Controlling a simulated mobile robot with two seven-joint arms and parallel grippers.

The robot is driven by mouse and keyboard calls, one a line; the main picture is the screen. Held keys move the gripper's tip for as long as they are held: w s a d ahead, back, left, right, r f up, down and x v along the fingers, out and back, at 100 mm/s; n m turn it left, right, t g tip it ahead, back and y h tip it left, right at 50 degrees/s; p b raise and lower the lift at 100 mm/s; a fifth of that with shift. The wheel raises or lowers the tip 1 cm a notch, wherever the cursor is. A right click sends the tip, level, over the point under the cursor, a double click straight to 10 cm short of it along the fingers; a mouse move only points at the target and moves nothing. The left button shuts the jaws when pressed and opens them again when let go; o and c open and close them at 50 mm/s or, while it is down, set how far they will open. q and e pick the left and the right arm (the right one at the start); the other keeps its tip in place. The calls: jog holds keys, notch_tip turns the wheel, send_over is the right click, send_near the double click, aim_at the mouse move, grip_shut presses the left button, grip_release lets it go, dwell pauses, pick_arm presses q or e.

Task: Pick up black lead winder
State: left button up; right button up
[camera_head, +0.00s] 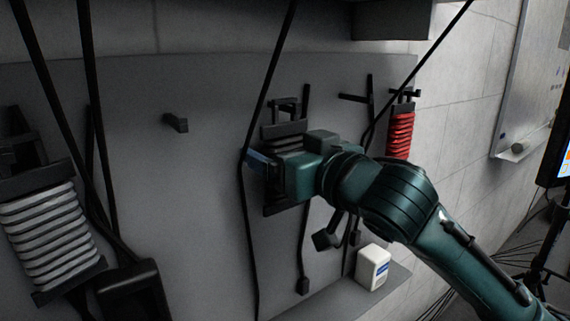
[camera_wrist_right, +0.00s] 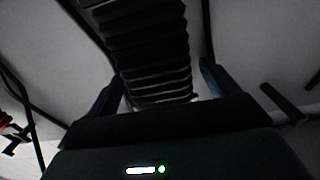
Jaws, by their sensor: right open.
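The black lead winder (camera_head: 285,130) hangs on the grey wall panel, with black cable wound in rows on its frame. My right gripper (camera_head: 258,165) is at the winder and covers its middle. In the right wrist view, the black winder (camera_wrist_right: 145,50) stands between the two spread fingers of the right gripper (camera_wrist_right: 160,88), with gaps on both sides. The right gripper is open. My left gripper is not in view.
A white lead winder (camera_head: 48,232) hangs at the left and a red one (camera_head: 400,135) at the right. Black cables hang across the panel (camera_head: 205,215). An empty peg (camera_head: 176,122) sticks out left of the gripper. A white box (camera_head: 372,267) stands on the ledge below.

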jog(key=c, duration=1.2)
jog(key=shift+r, duration=0.1)
